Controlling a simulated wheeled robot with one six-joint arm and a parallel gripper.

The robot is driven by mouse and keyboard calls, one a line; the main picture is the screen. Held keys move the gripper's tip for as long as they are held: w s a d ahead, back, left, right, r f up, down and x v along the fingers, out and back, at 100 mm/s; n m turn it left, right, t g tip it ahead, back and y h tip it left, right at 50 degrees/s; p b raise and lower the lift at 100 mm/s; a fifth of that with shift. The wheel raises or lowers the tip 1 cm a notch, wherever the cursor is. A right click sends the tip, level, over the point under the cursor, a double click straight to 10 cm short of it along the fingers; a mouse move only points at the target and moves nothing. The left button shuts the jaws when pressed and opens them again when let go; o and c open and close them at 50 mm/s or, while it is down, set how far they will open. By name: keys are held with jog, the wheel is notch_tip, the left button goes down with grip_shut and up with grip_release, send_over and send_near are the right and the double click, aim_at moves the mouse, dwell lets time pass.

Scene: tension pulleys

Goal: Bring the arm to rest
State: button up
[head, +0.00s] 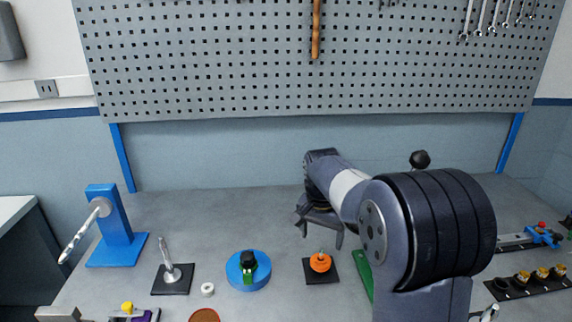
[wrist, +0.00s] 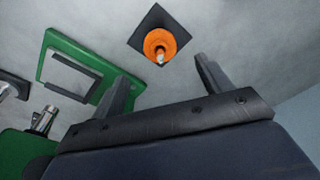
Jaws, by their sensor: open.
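My gripper (head: 320,222) is open and empty above the bench, just behind and over an orange pulley (head: 320,262) on a black square base. In the wrist view my gripper (wrist: 165,80) shows two separate fingers with nothing between them. The orange pulley (wrist: 160,45) lies beyond the fingertips there, apart from them. My arm reaches in from the lower right of the head view and hides part of the bench.
A blue stand with a metal rod (head: 118,235), a black base with an upright pin (head: 172,278) and a blue disc (head: 247,272) stand to the left. A green plate (wrist: 85,60) lies beside the pulley. Black trays (head: 530,283) sit right.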

aim_at(320, 256)
jog(key=f, duration=0.6)
jog(key=w+f, duration=0.1)
jog(key=f, duration=0.2)
jog(key=shift+d+p, duration=0.3)
jog(key=shift+p, duration=0.1)
jog(key=shift+r, duration=0.1)
